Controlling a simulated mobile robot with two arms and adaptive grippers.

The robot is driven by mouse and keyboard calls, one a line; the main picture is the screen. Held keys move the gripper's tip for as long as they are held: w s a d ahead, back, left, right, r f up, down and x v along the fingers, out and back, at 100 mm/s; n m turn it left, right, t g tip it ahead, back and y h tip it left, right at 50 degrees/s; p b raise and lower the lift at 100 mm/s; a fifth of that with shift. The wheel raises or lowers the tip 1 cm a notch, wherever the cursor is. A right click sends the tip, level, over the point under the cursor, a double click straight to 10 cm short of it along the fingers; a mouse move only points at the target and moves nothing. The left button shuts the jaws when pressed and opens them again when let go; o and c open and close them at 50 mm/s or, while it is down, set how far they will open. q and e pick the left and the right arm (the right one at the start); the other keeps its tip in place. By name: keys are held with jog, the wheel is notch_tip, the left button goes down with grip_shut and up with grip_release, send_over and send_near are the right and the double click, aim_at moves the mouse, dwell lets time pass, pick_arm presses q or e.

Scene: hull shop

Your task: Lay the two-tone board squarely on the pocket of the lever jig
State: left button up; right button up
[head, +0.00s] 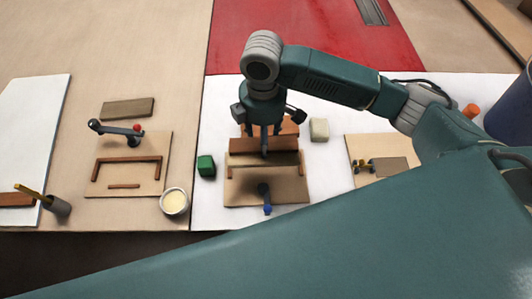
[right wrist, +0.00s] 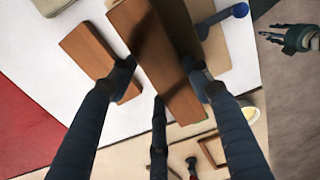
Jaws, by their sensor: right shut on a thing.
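My right gripper (head: 265,148) is shut on a brown board (head: 245,146), which also shows in the right wrist view (right wrist: 158,55) with a lighter and a darker face. The board is over the back part of a jig (head: 238,193) with a blue-knobbed lever (head: 266,200). It hides part of the pocket; I cannot tell whether it touches the jig.
Another brown board (right wrist: 92,52) lies behind the jig. A green block (head: 206,166) and a cup (head: 174,201) are to its left, a pale block (head: 319,129) at its back right. A red-knobbed lever jig (head: 125,173) stands left, a yellow-knobbed one (head: 357,148) right.

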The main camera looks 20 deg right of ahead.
jog(key=f, duration=0.5)
jog(key=shift+s+d+f, duration=0.1)
jog(key=shift+d, duration=0.25)
jog(key=shift+a+f, duration=0.1)
jog(key=shift+f, duration=0.5)
notch_tip(320, 180, down, 4)
jog(key=shift+r+p, duration=0.15)
jog(key=shift+p, duration=0.25)
pick_arm(q)
jog(key=shift+s+d+r, duration=0.2)
jog(key=shift+d+r, duration=0.3)
jog(key=shift+d, duration=0.1)
pick_arm(e)
jog(key=o, duration=1.4)
jog(key=shift+c, duration=0.2)
pick_arm(q)
jog(key=shift+a, duration=0.25)
jog(key=shift+f+b, duration=0.8)
jog(key=shift+b, duration=0.05)
pick_arm(e)
notch_tip(320, 180, up, 12)
jog(key=shift+r, duration=0.1)
